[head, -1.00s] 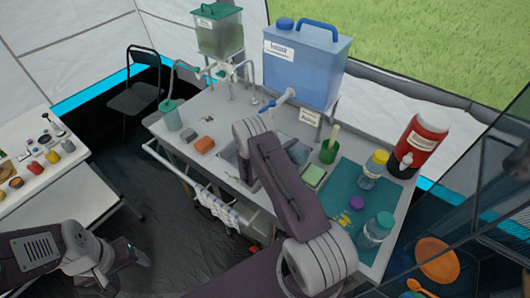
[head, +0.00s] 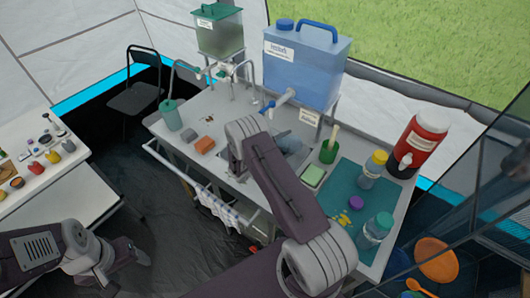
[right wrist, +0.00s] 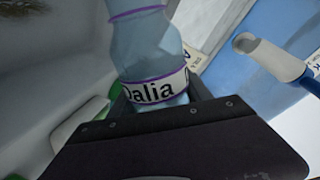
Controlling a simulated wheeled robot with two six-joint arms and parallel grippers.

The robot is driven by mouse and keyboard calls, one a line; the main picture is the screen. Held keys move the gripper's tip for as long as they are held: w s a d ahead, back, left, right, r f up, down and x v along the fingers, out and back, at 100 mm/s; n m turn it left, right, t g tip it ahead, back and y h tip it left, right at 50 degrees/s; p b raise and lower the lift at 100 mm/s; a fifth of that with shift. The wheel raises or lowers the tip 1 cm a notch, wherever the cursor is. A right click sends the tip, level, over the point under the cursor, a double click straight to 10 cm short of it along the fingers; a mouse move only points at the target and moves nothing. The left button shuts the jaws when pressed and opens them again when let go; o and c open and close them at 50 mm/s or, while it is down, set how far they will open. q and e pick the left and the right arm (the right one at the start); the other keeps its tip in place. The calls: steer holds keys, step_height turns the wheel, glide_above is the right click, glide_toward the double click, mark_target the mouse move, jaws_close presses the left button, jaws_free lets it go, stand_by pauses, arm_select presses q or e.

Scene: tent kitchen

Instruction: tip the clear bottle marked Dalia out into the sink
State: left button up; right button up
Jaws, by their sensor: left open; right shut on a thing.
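The clear bottle marked Dalia (right wrist: 150,50), with purple bands and a white label, is in my right gripper (right wrist: 160,100), seen in the right wrist view. Its mouth is out of that view, and I cannot tell its exact tilt or whether liquid is leaving it. In the head view my right forearm covers most of the sink (head: 229,160) and hides the right gripper. A bluish shape (head: 291,144) beyond the forearm looks like part of the bottle. My left gripper (head: 140,258) is open and empty, low at the left, away from the counter.
A blue water tank (head: 305,65) with a spigot stands behind the sink. A green mat (head: 340,180) at the right holds a yellow-lidded bottle (head: 373,170), a green-lidded bottle (head: 374,232) and a purple lid (head: 356,202). A green cup (head: 328,151) and sponges (head: 205,145) stand nearby.

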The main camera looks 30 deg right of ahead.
steer(key=shift+w+a+r+n, duration=0.25)
steer(key=shift+w+r+n, duration=0.1)
steer(key=shift+w+n, duration=0.2)
steer(key=shift+s+g, duration=0.1)
steer(key=shift+g, duration=0.2)
steer(key=shift+s+d+f+m, duration=0.2)
steer(key=shift+s+f+m, duration=0.1)
steer(key=shift+s+m, duration=0.2)
steer(key=shift+s+d+f+m+t, duration=0.1)
steer(key=shift+s+f+m+t, duration=0.25)
steer(key=shift+m+t, duration=0.1)
